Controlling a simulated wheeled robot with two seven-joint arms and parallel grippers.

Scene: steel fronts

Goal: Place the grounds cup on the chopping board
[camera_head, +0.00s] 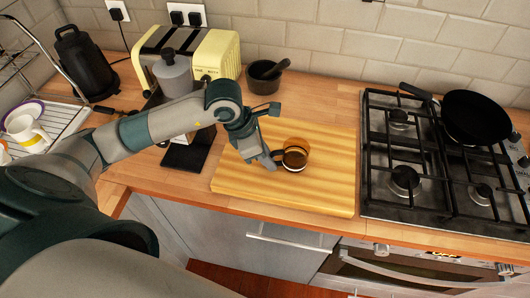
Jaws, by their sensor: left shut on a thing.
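The grounds cup (296,154) is a small brown, glassy cup with a dark rim and a handle on its left side. It is at the chopping board (323,190), a light wooden board on the counter, and appears upright over its middle. I cannot tell whether its base touches the board. My left gripper (272,161) is shut on the cup at its left side, and the fingers partly hide the handle. My right gripper is not in view.
A gas hob (407,205) with a black pan (478,117) stands right of the board. A mortar (262,80), a yellow toaster (216,54) and a coffee grinder or machine (175,74) stand behind. A dish rack (62,121) is at left. The board's right part is clear.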

